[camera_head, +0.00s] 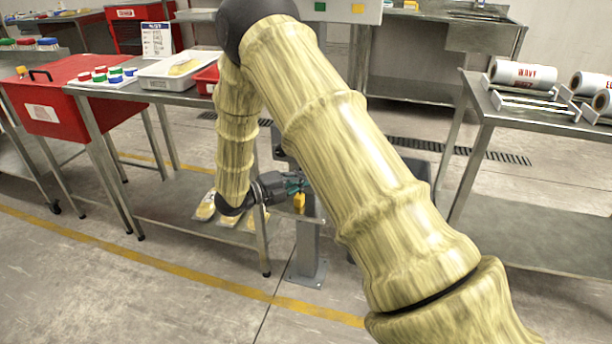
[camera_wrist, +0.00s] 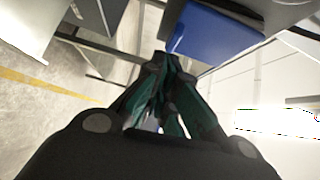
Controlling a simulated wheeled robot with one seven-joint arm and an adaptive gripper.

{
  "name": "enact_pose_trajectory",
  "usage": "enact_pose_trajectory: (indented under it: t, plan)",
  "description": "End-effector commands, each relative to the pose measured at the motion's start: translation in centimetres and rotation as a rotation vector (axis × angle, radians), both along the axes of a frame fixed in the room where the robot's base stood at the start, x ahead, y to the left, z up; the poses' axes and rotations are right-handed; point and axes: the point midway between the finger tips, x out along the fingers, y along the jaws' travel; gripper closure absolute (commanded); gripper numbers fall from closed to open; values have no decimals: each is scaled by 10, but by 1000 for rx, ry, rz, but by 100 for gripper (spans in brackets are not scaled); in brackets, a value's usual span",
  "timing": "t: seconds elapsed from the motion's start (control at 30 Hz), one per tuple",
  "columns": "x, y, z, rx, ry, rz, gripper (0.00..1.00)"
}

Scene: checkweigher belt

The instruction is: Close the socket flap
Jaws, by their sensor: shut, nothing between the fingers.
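My gripper (camera_head: 298,184) is low beside the grey post in the head view, shut and empty. Its teal fingers come together in the wrist view (camera_wrist: 167,68). A blue box-like part (camera_wrist: 212,38) lies just beyond and to the right of the fingertips, against a dark grey body. It may be the socket or its flap; I cannot tell which. Whether the fingertips touch it is also unclear. In the head view a small yellow part (camera_head: 299,202) shows just below the gripper. My arm hides much of the area around the post, and I cannot make out the flap's angle there.
The grey post (camera_head: 307,250) stands on a floor plate. A steel table (camera_head: 190,97) with trays is at left, beside a red bin (camera_head: 60,95). Another steel table (camera_head: 500,118) with labelled rolls (camera_head: 522,75) is at right. The front floor is clear.

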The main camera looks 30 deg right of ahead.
Motion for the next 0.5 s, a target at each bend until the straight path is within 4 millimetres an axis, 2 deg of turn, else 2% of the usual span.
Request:
enact_pose_trajectory:
  t: [0.1,0.5]
  plan:
    - [-9,20,4,-2,1,5,100]
    - [-1,98,3,-1,0,10,100]
